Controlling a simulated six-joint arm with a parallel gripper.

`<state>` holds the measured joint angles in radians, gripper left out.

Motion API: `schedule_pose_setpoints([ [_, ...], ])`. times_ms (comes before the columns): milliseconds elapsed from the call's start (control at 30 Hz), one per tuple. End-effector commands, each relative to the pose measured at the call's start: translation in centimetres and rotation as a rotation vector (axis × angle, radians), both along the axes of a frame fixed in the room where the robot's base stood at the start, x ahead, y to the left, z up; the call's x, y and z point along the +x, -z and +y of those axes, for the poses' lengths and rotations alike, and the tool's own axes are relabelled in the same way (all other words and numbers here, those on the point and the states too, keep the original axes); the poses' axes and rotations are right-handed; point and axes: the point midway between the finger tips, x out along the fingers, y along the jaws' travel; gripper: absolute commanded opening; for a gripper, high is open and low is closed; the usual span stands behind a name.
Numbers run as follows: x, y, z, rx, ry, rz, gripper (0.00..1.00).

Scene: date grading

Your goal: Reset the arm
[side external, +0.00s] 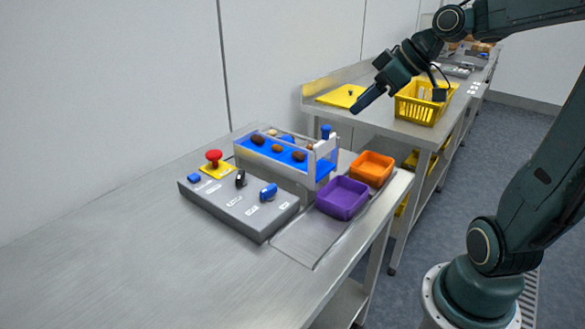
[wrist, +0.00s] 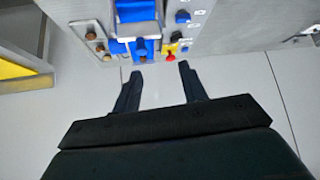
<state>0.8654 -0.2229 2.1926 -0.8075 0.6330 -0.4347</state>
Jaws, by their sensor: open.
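My gripper (side external: 366,100) is up in the air in the side external view, above and behind the far end of the bench, pointing down and to the left. Only one finger shows clearly there. In the wrist view my gripper (wrist: 159,77) shows two dark fingers spread apart with nothing between them. The gripper is open and empty and touches nothing. A blue conveyor belt (side external: 286,157) carrying several brown dates (side external: 277,148) stands on the bench below it, to the left.
A grey control box (side external: 225,204) with a red emergency button (side external: 213,155) stands beside the belt. A purple bin (side external: 342,197) and an orange bin (side external: 372,167) sit at its end. A yellow basket (side external: 420,108) stands on another bench. The near bench top is clear.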

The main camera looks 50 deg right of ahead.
Motion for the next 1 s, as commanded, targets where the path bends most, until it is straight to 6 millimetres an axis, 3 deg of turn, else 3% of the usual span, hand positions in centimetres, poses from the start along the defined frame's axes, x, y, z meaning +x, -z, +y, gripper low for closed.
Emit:
schedule_pose_setpoints([
  [200,-1.6,0.6,4.4,-0.019,0.023,0.074,0.42],
  [500,-5.2,1.7,8.6,-0.041,0.088,0.149,0.42],
  [800,-9.6,2.8,11.0,-0.047,0.165,0.190,0.42],
  [1000,-11.9,3.6,11.4,-0.040,0.213,0.204,0.42],
])
